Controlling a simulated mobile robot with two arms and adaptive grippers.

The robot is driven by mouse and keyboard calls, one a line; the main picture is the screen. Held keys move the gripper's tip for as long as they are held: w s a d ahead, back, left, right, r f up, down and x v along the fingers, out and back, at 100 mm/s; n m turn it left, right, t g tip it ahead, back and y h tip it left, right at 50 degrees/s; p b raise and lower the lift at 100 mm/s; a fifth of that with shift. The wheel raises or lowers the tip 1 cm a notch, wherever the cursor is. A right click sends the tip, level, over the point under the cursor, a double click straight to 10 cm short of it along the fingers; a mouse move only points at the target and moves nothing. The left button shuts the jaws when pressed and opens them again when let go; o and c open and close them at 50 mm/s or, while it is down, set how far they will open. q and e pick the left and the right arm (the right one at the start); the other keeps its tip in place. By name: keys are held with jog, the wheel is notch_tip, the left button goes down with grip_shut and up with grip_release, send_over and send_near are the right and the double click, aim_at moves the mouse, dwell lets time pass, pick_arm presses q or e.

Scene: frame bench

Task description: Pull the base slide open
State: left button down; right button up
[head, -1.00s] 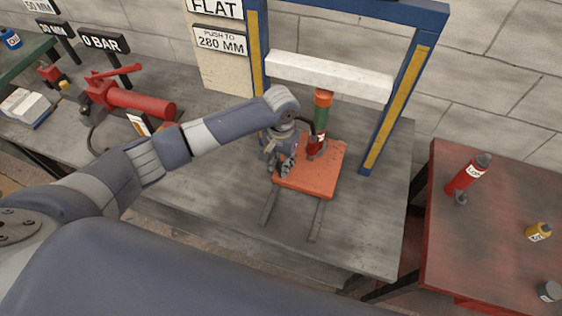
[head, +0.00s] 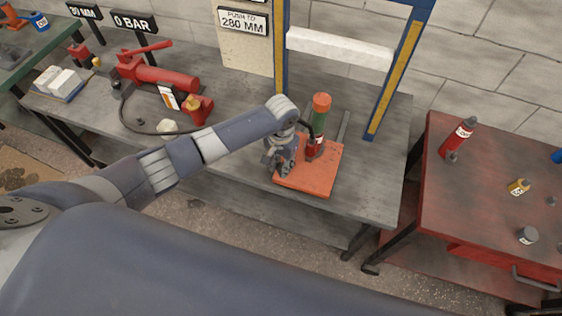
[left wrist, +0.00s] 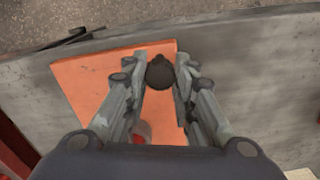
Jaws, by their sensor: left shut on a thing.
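The base slide is an orange plate (head: 312,181) on the grey bench, out in front of the blue frame and reaching the bench's front edge. It also shows in the left wrist view (left wrist: 82,85). A red and green cylinder with an orange top (head: 320,122) stands upright on the plate. My left gripper (head: 279,170) is low over the plate's left side. In the left wrist view, my left gripper (left wrist: 160,80) has its fingers shut on a dark round knob (left wrist: 160,72) at the plate. My right gripper is in neither view.
The blue frame (head: 398,84) with a white crossbar (head: 340,45) stands behind the plate. A red hand pump (head: 150,72) with a hose lies on the left of the bench. A red table (head: 460,215) with bottles stands to the right, across a gap.

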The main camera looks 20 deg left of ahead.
pick_arm(q)
jog(key=shift+s, duration=0.3)
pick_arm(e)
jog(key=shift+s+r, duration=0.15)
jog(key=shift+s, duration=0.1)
pick_arm(q)
jog(key=c, duration=1.3)
grip_release()
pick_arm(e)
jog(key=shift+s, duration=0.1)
pick_arm(q)
notch_tip(320, 180, up, 12)
jog(key=shift+f, duration=0.1)
